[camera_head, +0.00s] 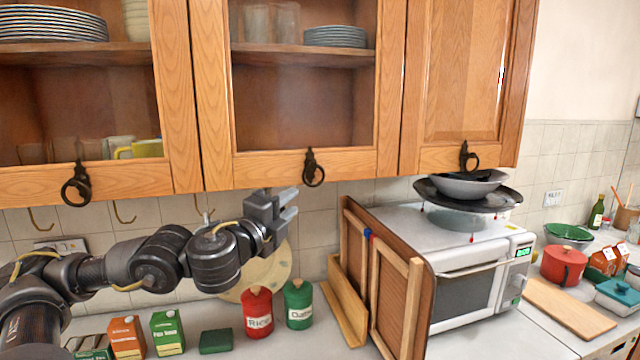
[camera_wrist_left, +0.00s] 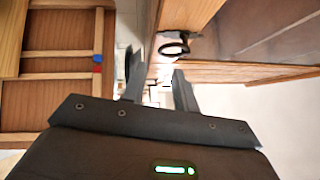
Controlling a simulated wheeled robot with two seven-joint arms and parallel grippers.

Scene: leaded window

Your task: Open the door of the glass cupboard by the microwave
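The glass cupboard door (camera_head: 390,100) hangs shut in the middle of the wall units, up and left of the microwave (camera_head: 470,270). Its dark ring handle (camera_head: 313,167) is at the bottom rail, and a ring handle (camera_wrist_left: 173,47) also shows just beyond the fingers in the left wrist view. My left gripper (camera_head: 290,205) is open and empty, below and slightly left of that handle, apart from it. Its two fingers (camera_wrist_left: 155,72) stand apart in the left wrist view. My right gripper is not in view.
Another glass door with a ring handle (camera_head: 76,184) is at left; a solid wooden door (camera_head: 458,80) is at right. Below are red (camera_head: 258,312) and green (camera_head: 298,304) canisters, wooden racks (camera_head: 395,285), and a wok (camera_head: 468,195) on the microwave.

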